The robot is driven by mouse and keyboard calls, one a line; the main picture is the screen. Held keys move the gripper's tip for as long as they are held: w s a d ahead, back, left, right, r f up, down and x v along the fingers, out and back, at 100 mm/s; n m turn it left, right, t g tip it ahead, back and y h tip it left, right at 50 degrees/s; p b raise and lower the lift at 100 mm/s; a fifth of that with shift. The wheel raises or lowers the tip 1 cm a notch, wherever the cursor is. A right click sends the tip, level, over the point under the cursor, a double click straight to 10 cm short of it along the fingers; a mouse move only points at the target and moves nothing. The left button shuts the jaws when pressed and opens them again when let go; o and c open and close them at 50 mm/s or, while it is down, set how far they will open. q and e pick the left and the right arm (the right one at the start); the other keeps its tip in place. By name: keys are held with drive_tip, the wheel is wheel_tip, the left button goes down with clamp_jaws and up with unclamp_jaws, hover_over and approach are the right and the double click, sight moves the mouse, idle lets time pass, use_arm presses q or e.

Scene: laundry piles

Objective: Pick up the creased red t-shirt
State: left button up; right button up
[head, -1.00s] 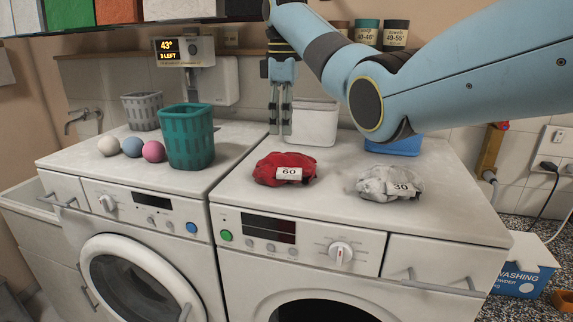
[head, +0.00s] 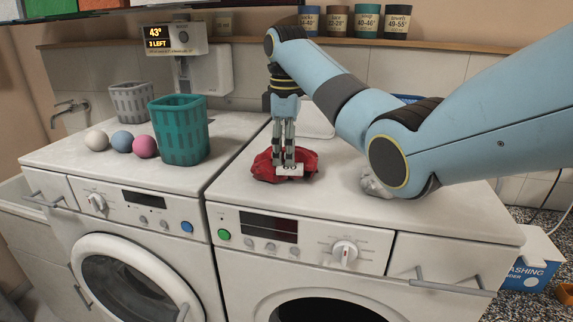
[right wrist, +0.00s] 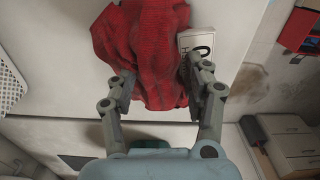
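The creased red t-shirt (head: 306,160) lies crumpled on top of the right-hand washing machine, with a white tag reading 60 at its front. My right gripper (head: 283,162) points straight down over it, its fingertips at the cloth. In the right wrist view, the red cloth (right wrist: 150,45) lies between the two spread fingers of the right gripper (right wrist: 160,72), and the tag is by one fingertip. The fingers are apart, and I see no clear pinch on the cloth. My left gripper is not in view.
A white cloth (head: 372,184) lies to the right, mostly hidden behind my right arm. A teal basket (head: 180,132), a grey basket (head: 131,103) and white, blue and pink balls (head: 145,146) stand on the left machine. Several labelled pots (head: 367,22) line the shelf.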

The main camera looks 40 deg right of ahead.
drive_tip(key=shift+w, duration=0.1)
clamp_jaws()
